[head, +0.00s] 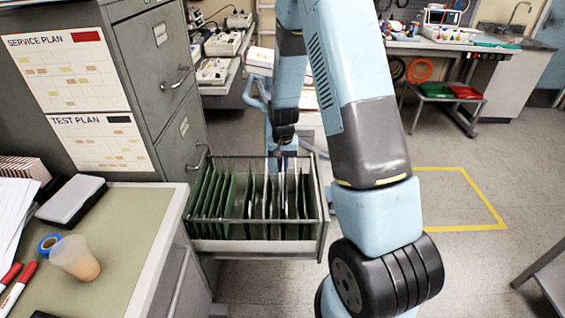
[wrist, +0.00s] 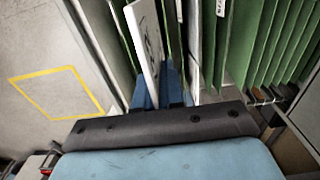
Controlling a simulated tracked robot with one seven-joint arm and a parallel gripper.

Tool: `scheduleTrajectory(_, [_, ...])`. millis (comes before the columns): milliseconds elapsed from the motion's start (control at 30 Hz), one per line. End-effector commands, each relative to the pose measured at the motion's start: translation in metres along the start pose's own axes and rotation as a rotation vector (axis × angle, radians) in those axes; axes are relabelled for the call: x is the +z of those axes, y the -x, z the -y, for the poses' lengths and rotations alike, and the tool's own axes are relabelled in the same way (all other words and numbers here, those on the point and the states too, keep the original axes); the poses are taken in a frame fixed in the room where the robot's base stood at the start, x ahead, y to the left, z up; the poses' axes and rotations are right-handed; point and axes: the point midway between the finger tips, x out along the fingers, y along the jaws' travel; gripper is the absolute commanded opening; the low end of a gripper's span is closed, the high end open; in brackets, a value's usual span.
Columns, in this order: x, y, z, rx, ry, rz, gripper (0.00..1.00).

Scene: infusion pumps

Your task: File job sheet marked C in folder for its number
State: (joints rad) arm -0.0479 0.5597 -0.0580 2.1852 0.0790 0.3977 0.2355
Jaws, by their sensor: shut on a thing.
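An open file drawer (head: 268,244) holds several green hanging folders (head: 212,192), which also show in the wrist view (wrist: 272,40). My gripper (head: 282,152) points down into the right part of the drawer. In the wrist view its blue fingers (wrist: 162,82) are shut on a white sheet (wrist: 148,42), which stands upright and slightly tilted among the folders. Dark marks show on the sheet, but I cannot read a letter. White tabs (wrist: 220,8) show on some folders, too small to read.
The grey cabinet (head: 160,70) stands behind the drawer at left. A desk (head: 125,235) with a cup (head: 76,258), tape roll and red markers is at front left. Yellow tape (head: 465,228) marks clear floor at right. A workbench (head: 430,42) stands behind.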

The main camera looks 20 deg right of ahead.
Motion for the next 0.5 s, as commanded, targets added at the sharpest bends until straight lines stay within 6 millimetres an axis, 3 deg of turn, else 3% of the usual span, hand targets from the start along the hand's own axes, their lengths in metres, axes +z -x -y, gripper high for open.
scheduleTrajectory(500, [0.0,-0.03,-0.002,0.0,-0.003,0.001,0.0])
